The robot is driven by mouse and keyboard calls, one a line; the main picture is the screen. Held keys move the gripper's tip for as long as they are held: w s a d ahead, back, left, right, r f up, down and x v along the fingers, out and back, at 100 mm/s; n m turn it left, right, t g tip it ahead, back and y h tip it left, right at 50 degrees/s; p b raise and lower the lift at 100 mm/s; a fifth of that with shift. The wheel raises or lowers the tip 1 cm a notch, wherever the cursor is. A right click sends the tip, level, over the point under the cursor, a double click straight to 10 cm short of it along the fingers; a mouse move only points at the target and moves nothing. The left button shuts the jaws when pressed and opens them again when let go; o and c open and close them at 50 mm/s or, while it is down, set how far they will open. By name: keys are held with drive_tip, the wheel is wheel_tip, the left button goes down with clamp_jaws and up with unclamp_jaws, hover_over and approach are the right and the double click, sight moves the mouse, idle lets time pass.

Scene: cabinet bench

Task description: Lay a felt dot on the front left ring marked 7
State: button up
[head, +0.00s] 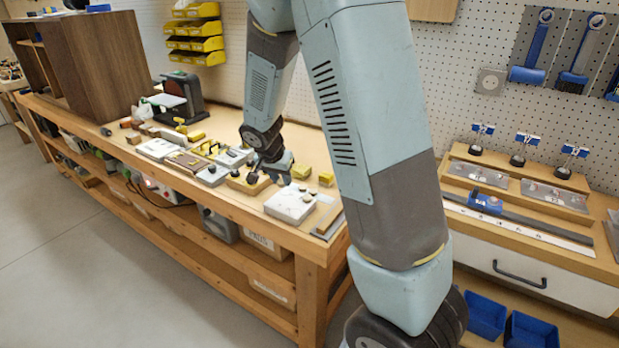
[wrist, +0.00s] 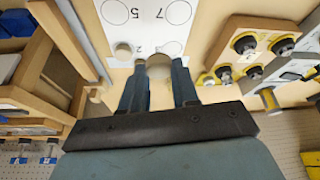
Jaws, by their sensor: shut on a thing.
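The white plate (wrist: 147,30) with printed rings lies on the bench in front of my gripper. The ring marked 7 (wrist: 176,11) and the ring marked 5 (wrist: 114,11) are bare in the wrist view. A beige felt dot (wrist: 123,50) lies on a ring at the plate's near left; another ring beside it is partly covered. My gripper (wrist: 158,82) is shut on a round tan felt dot (wrist: 158,65), held between its fingertips over the plate's near edge. In the head view my gripper (head: 277,177) hangs just behind the white plate (head: 289,207).
A wooden block with dark knobs (wrist: 250,42) stands right of the plate. The bench's front edge (head: 265,232) is near the plate.

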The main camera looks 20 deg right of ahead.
sight(274, 201)
drive_tip(key=w+a, duration=0.1)
drive_tip(key=a+f, duration=0.1)
drive_tip(key=shift+w+a+f, duration=0.15)
drive_tip(key=shift+w+a, duration=0.2)
drive_tip(key=shift+a, duration=0.05)
drive_tip(key=shift+f, duration=2.7)
drive_tip(key=shift+f, duration=0.15)
drive_tip(key=o, duration=1.2)
wheel_tip(274, 201, up, 7)
drive_tip(key=shift+r, duration=0.1)
